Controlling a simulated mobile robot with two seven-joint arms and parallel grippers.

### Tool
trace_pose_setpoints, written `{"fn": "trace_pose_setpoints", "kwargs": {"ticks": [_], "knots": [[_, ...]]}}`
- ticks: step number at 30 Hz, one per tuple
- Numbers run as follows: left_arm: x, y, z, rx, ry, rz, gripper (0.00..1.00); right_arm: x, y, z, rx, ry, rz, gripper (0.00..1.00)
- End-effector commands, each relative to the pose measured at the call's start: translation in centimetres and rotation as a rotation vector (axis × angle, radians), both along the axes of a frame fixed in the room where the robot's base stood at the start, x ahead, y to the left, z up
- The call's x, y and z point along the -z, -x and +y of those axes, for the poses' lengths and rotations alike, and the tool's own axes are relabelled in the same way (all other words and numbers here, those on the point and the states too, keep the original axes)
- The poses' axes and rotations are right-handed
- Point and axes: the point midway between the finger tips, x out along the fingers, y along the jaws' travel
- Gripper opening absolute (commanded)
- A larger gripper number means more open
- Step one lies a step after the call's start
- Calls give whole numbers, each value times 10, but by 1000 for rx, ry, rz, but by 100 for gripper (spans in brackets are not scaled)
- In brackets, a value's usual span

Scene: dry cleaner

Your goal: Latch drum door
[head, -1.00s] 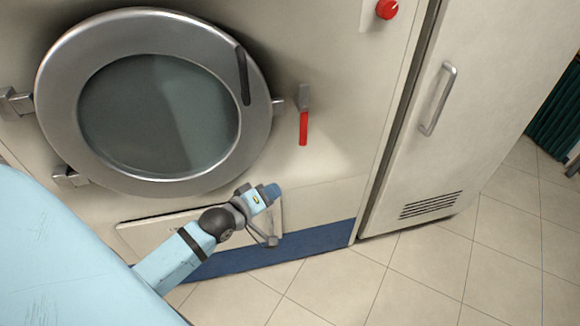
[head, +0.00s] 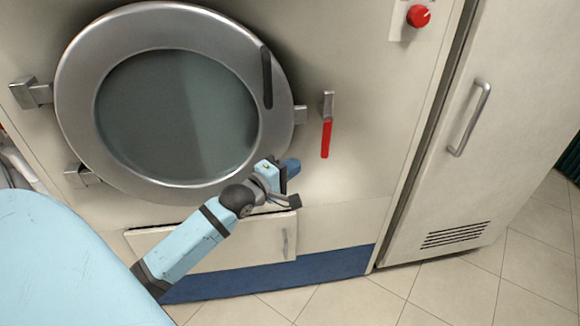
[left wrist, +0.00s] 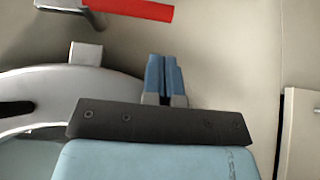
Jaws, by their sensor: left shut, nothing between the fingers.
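The round drum door (head: 75,100) has a steel ring, a dark glass and a black handle (head: 267,77) at its upper right. It lies against the machine front and looks closed. The latch lever with a red grip (head: 326,139) hangs straight down just right of the door; it also shows at the top of the left wrist view (left wrist: 140,10). My left gripper (head: 292,166) is below and left of the red grip, apart from it, near the door's lower right edge. Its blue fingers (left wrist: 164,75) are together and empty. My right gripper is not in view.
A red knob (head: 418,16) sits at the upper right of the machine. A tall locker with a bar handle (head: 469,118) stands to the right. A lower panel (head: 210,250) with a small handle is under the door. Tiled floor is clear in front.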

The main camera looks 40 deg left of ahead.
Motion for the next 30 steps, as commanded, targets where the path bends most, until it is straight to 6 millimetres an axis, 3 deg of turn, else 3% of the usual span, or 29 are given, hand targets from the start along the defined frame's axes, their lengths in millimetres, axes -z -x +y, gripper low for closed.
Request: {"fn": "trace_pose_setpoints", "kwargs": {"ticks": [6, 12, 30], "knots": [[0, -41, -5, 0, -1, -2, 0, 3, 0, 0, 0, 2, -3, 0], [0, -62, -8, 1, 0, 0, 0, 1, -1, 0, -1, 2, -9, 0], [2, -68, -9, 0, 11, -12, 0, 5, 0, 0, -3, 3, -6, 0]]}}
